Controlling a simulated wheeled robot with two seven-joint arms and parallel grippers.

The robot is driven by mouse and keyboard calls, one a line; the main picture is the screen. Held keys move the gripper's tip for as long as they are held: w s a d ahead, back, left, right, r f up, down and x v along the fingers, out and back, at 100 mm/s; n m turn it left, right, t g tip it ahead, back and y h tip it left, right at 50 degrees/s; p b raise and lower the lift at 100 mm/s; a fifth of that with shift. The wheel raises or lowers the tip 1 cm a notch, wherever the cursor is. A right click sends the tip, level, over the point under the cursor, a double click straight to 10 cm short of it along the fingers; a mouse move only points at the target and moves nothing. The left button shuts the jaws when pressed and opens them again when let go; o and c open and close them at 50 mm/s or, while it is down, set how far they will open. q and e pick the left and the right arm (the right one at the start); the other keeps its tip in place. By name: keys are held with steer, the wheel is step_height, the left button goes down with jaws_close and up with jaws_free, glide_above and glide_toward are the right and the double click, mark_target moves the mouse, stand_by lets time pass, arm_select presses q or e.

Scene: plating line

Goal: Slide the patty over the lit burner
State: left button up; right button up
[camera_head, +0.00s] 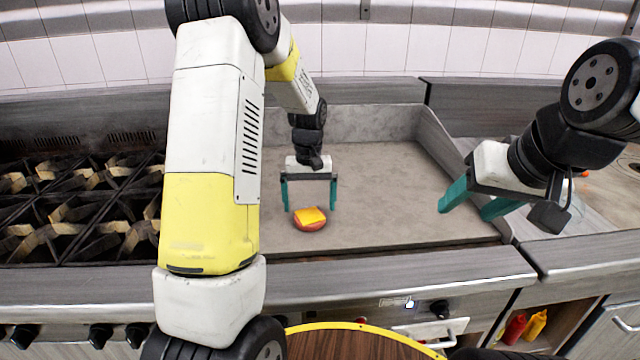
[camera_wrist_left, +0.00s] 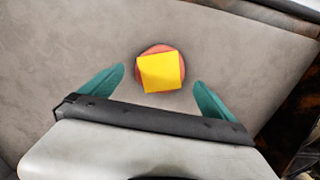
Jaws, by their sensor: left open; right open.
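The patty (camera_head: 310,226) is a reddish disc with a square yellow slice of cheese (camera_head: 309,215) on top. It lies on the grey griddle plate (camera_head: 385,185), near the front edge. In the left wrist view the patty (camera_wrist_left: 147,49) shows around the cheese (camera_wrist_left: 161,72), just beyond and between the fingertips. My left gripper (camera_head: 309,208) is open above the griddle by the patty, with one teal finger to each side. My right gripper (camera_head: 465,203) is open and empty over the right edge of the griddle. I cannot tell which burner is lit; no flame shows.
A black burner grate (camera_head: 80,205) lies left of the griddle, partly hidden behind my left arm. A raised wall (camera_head: 450,160) bounds the griddle on the right. Red and yellow bottles (camera_head: 535,325) stand on a shelf below. The griddle behind the patty is clear.

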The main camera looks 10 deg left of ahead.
mark_target(311, 215)
arm_select(q)
steer(key=shift+f, duration=1.95)
steer(key=shift+c, duration=0.4)
steer(key=c, duration=1.4)
steer(key=shift+d, duration=0.15)
